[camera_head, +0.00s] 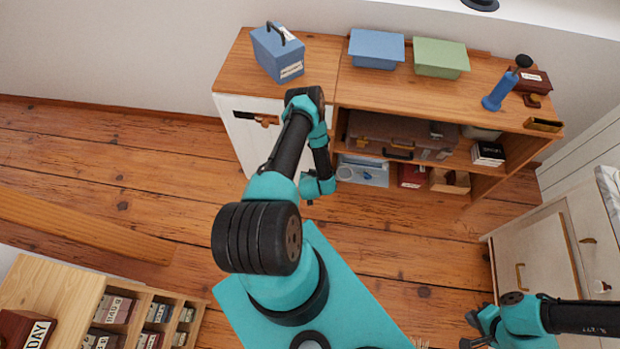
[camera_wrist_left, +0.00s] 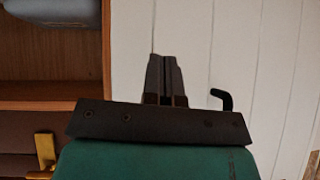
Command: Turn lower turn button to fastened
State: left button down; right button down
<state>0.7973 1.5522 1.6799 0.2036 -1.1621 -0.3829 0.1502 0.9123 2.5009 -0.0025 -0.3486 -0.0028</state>
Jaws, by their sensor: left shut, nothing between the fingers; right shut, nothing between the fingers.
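The white cabinet door (camera_head: 245,140) is at the left of the wooden sideboard, with a brass-and-black fitting (camera_head: 267,121) near its top. Its lower part is partly behind my left arm, and I cannot make out a lower turn button in the head view. In the left wrist view, my left gripper (camera_wrist_left: 162,75) is shut and empty in front of the white boards (camera_wrist_left: 205,50). A black hooked piece (camera_wrist_left: 225,98) stands just right of the fingers, apart from them. My right gripper (camera_head: 474,330) is shut and empty at the bottom right, far from that door.
Open shelves beside the door hold a brown case (camera_head: 385,130) and a blue-grey box (camera_head: 362,172). On top stand a blue metal box (camera_head: 278,52), a blue bin (camera_head: 376,48) and a green bin (camera_head: 440,57). A pale cabinet (camera_head: 535,255) stands near my right arm.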

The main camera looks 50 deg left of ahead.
pick_arm(q)
jog(key=shift+v, duration=1.8)
jog(key=w+d+r+m+h, duration=0.1)
jog(key=w+d+r+h, duration=0.25)
jog(key=d+r, duration=0.35)
jog(key=w+d+r+m+h, duration=0.2)
jog(key=w+d+r+h, duration=0.15)
jog(key=d+r, duration=0.3)
jog(key=s+d+r+m+g+h, duration=0.1)
jog(key=s+d+r+g, duration=0.1)
jog(key=d+r, duration=0.5)
jog(key=s+d+r+m+g+h, duration=0.2)
jog(key=s+d+r+g, duration=0.1)
jog(key=s+d+r, duration=0.2)
notch_tip(320, 180, up, 4)
jog(key=shift+s+d+f+h, duration=0.1)
jog(key=shift+s+d+h, duration=0.2)
jog(key=shift+d, duration=0.9)
